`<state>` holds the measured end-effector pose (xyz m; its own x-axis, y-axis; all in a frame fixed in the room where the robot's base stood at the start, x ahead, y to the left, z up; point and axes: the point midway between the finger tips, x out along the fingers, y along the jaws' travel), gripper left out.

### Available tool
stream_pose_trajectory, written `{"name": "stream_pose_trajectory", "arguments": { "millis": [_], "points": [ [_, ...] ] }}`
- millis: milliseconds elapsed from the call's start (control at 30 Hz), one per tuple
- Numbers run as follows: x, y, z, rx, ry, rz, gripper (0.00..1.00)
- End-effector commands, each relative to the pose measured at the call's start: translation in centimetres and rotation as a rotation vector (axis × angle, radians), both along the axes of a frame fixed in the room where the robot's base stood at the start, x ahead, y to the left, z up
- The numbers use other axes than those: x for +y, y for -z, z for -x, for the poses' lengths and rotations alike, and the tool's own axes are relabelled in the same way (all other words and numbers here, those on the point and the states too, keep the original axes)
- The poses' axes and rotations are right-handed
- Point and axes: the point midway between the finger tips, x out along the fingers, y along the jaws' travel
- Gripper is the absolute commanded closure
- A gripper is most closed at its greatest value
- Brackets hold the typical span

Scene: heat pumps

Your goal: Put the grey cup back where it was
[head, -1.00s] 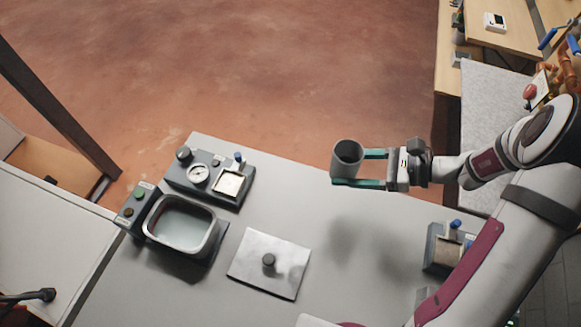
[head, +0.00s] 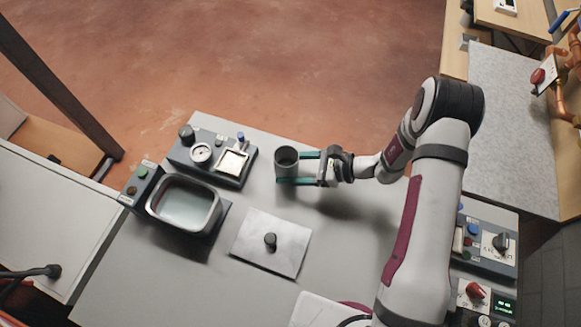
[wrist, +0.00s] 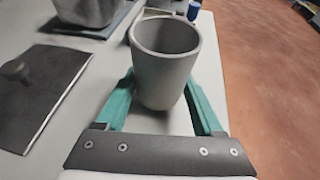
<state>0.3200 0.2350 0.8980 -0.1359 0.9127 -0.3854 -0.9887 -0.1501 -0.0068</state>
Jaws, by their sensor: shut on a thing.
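The grey cup (head: 287,160) is upright between the teal fingers of my gripper (head: 298,167), which is shut on it. In the head view it is near the table's far edge, right of the panel with the gauge. The wrist view shows the cup (wrist: 166,65) from above and behind, its open mouth up and its inside empty as far as I can see. The teal fingers (wrist: 160,95) lie along its two sides. I cannot tell for sure whether its base touches the table or hangs slightly above it.
A gauge panel (head: 206,169) stands left of the cup. A metal basin (head: 184,207) is nearer at the left. A flat metal lid with a dark knob (head: 268,262) lies in front. Control boxes (head: 487,245) stand at the right. The table (head: 345,225) is clear around the cup.

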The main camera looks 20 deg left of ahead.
Motion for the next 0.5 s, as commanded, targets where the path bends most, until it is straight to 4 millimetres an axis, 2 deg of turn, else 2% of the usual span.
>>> {"name": "stream_pose_trajectory", "arguments": {
  "millis": [100,367,400,500],
  "points": [
    [-0.02,0.88,0.0,0.0,0.001,0.0,1.0],
    [-0.04,0.97,-0.01,-0.001,0.001,0.0,1.0],
    [-0.05,1.0,-0.02,-0.001,0.001,0.0,0.27],
    [-0.05,0.98,-0.02,-0.001,0.001,0.0,0.09]
  ]
}}
